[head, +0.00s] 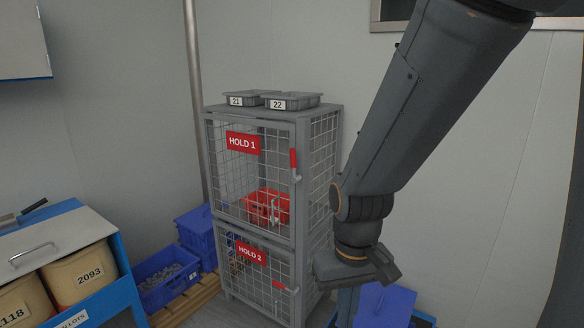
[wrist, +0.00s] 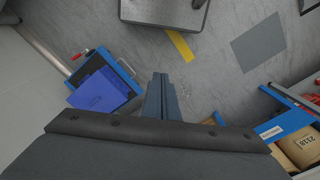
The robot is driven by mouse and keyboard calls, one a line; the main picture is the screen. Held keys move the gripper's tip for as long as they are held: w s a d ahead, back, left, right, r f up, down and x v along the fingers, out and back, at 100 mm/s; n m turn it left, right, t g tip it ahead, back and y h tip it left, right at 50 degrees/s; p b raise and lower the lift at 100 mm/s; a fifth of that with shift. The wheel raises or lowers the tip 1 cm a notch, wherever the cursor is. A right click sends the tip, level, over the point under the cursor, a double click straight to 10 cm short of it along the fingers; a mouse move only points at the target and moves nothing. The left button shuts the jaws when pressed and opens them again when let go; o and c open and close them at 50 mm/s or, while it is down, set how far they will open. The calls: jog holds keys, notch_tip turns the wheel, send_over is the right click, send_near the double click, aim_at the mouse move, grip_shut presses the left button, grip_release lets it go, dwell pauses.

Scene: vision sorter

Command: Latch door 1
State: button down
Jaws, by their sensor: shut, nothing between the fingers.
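Door 1 (head: 228,180) is the upper wire-mesh door of a grey cage cabinet, with a red "HOLD 1" sign (head: 243,143). It looks closed or nearly closed; I cannot tell whether a small gap remains. Its latch handle (head: 294,160) has a red grip standing upright at the door's right edge. A red bin (head: 266,207) shows behind the mesh. My gripper, seen in the wrist view (wrist: 161,85), is shut and empty, pointing down over the floor. In the head view my wrist is right of the cabinet, lower than the latch and apart from it.
The lower door (head: 255,275) has a red-gripped handle (head: 280,286) lying nearly level. Grey trays 21 (head: 236,101) and 22 (head: 279,106) stand on the cabinet. Grey floor (wrist: 215,75) is open.

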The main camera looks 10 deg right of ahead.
jog(key=c, duration=2)
grip_release()
jog(key=shift+w, duration=0.35)
jog(key=shift+c, duration=0.2)
jog(key=shift+o, duration=0.6)
jog(key=w+d+r+t+p, duration=0.2)
jog(key=w+t+p, duration=0.2)
jog(key=w, duration=1.2)
jog(key=shift+w+d+r+t, duration=0.15)
jog(key=shift+w+t, duration=0.1)
jog(key=shift+t, duration=0.35)
jog(key=n+t+y+p, duration=0.3)
jog(key=t+p, duration=0.6)
jog(key=t, duration=0.3)
send_near(294, 157)
jog(key=w, duration=0.1)
jog(key=shift+w+a+f+p, duration=0.1)
jog(key=shift+w+a+p, duration=0.2)
jog(key=shift+w, duration=1.05)
jog(key=shift+w+a+f+p, duration=0.15)
jog(key=shift+w+p, duration=0.2)
jog(key=shift+w, duration=1)
jog(key=shift+w+a+f+p, duration=0.1)
jog(key=shift+w+a+p, duration=0.2)
jog(key=shift+w, duration=1)
grip_shut()
